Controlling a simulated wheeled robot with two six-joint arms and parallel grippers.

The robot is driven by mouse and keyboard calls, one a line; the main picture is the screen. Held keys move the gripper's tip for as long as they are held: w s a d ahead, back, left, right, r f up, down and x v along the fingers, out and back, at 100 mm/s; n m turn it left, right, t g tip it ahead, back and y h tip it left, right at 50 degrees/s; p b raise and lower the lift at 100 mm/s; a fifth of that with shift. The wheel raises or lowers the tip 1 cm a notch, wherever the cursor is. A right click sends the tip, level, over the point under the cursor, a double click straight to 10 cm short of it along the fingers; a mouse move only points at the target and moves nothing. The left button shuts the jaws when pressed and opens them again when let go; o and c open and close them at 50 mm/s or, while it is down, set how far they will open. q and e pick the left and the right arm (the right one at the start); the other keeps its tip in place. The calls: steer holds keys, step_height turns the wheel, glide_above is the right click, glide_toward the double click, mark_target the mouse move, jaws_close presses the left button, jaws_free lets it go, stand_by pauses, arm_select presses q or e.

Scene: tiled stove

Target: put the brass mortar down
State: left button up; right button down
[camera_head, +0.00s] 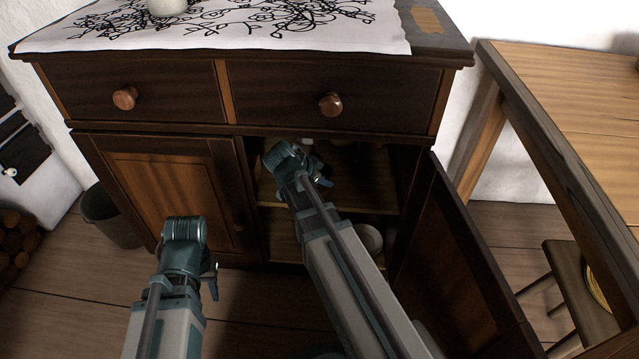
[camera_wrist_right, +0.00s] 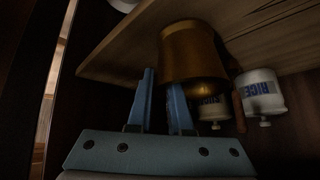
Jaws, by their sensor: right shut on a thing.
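The brass mortar (camera_wrist_right: 192,48) shows in the right wrist view, which looks upside down. It is at the shelf board inside the cupboard; whether its base touches the board I cannot tell. My right gripper (camera_wrist_right: 163,100) is shut on the mortar at its side near the rim. In the head view my right gripper (camera_head: 318,172) reaches into the open right half of the cupboard, and the mortar is hidden there. My left gripper (camera_head: 212,278) hangs in front of the closed left door, apart from it; its jaws do not show clearly.
A white RICE jar (camera_wrist_right: 262,92) and another white jar (camera_wrist_right: 213,108) stand close beside the mortar. The open cupboard door (camera_head: 465,265) is right of my right arm. White dishes (camera_head: 369,238) lie on the lower shelf. A wooden table (camera_head: 570,90) stands at right.

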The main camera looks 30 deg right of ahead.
steer(key=shift+w+d, duration=0.25)
steer(key=shift+d, duration=0.35)
steer(key=shift+w+d, duration=0.2)
steer(key=shift+d, duration=0.35)
steer(key=shift+a+f+b, duration=0.15)
steer(key=shift+f+b, duration=0.2)
steer(key=shift+b, duration=0.05)
steer(key=shift+r, duration=0.1)
steer(key=c, duration=1.3)
jaws_free()
steer(key=shift+f, duration=0.2)
steer(key=o, duration=0.5)
steer(key=shift+s, duration=0.1)
steer(key=shift+c, duration=0.2)
steer(key=shift+r, duration=0.15)
